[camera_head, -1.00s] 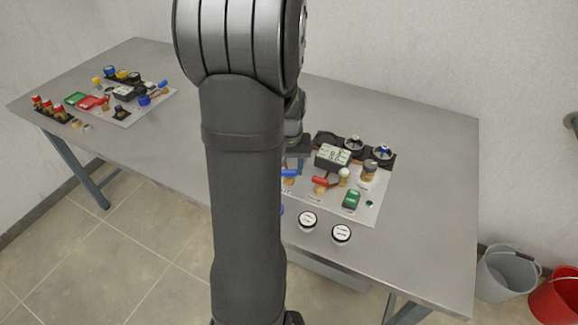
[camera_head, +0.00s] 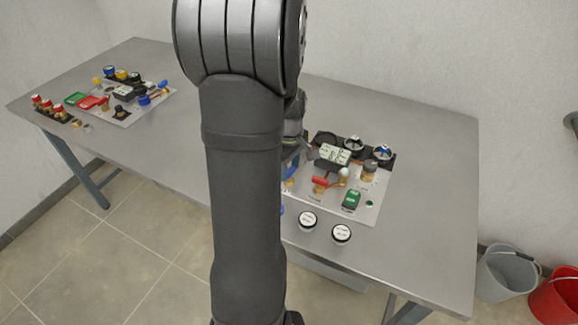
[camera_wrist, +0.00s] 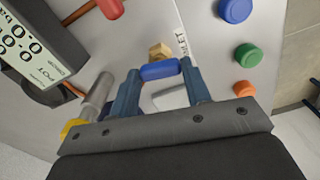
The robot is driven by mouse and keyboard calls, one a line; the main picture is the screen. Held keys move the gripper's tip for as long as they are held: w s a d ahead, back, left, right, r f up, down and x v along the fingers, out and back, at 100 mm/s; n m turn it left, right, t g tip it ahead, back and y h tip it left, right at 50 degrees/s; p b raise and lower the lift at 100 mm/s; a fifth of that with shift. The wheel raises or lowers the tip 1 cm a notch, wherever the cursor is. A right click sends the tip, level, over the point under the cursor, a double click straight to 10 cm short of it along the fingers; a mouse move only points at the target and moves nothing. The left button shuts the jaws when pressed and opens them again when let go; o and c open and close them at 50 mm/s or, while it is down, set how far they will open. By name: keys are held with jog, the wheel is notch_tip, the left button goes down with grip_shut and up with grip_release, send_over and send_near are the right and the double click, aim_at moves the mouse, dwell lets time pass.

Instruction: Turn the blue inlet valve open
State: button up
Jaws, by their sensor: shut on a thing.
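The blue inlet valve's handle (camera_wrist: 159,71) lies between my gripper's two blue fingers in the wrist view, with a brass fitting (camera_wrist: 160,51) just beyond it. My gripper (camera_wrist: 163,88) is shut on this handle. In the head view my arm covers much of the area. The inlet label beside the valve is partly visible in the wrist view.
A digital meter (camera_head: 333,155) and a red-handled valve (camera_head: 320,182) stand close to the right. Blue (camera_wrist: 235,10), green (camera_wrist: 247,55) and orange (camera_wrist: 243,88) round parts line the panel edge.

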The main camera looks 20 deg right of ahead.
jog(key=shift+n, duration=1)
jog(key=o, duration=1)
notch_tip(320, 180, up, 18)
jog(key=shift+f, duration=0.25)
jog(key=shift+f, duration=0.15)
notch_tip(320, 180, down, 17)
jog(key=shift+f, duration=0.15)
dwell(0.4)
